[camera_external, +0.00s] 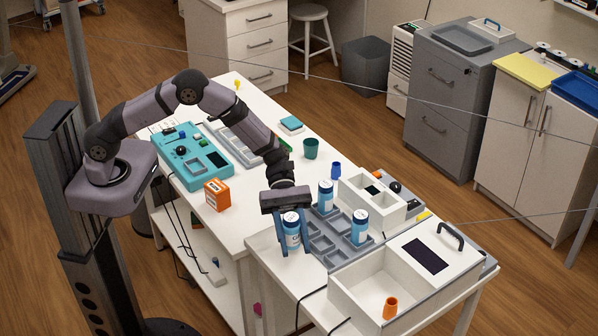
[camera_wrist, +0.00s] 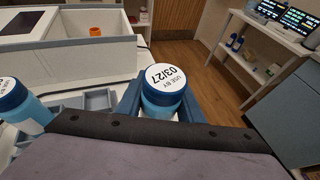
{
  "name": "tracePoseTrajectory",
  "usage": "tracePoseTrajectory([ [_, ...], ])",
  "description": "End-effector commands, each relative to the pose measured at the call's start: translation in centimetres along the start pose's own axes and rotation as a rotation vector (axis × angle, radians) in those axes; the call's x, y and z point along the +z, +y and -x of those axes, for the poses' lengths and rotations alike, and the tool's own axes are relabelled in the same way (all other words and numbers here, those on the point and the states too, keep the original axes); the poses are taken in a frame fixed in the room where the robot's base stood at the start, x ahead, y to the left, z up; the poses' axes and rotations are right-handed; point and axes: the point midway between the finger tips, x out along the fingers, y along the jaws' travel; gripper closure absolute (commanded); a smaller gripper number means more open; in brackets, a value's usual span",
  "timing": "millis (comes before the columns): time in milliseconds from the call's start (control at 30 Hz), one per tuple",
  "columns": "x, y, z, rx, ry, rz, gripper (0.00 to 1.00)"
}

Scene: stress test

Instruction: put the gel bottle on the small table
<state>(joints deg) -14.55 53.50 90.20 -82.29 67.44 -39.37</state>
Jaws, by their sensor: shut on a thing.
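Two similar bottles, one at the back (camera_external: 326,196) and one at the right (camera_external: 360,228), stand in the grey compartment tray (camera_external: 322,243). Which bottle is the gel bottle cannot be read. A white table (camera_external: 290,272) lies under the tray; whether it is the small table is unclear.
A white open box (camera_external: 362,282) with an orange cup (camera_external: 390,308) stands right of the tray. A stool (camera_external: 309,14) stands at the back.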

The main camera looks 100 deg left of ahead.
Motion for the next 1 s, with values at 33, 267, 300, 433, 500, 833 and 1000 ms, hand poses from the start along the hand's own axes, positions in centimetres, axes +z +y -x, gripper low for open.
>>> tracePoseTrajectory([
  [33,0.0,0.0,0.0,0.001,-0.001,0.0,0.95],
  [267,-1.1,0.0,-0.4,0.0,0.0,0.005,0.95],
  [300,-1.5,-0.1,-0.6,-0.001,0.0,0.005,0.95],
  [433,-2.9,0.0,-1.2,-0.001,0.0,0.003,0.95],
  [500,-3.4,0.0,-1.4,0.0,0.0,0.003,0.95],
  [833,-3.9,0.0,-1.6,0.001,0.0,0.0,0.95],
  [1000,-4.3,0.0,-1.8,0.001,0.0,0.0,0.95],
])
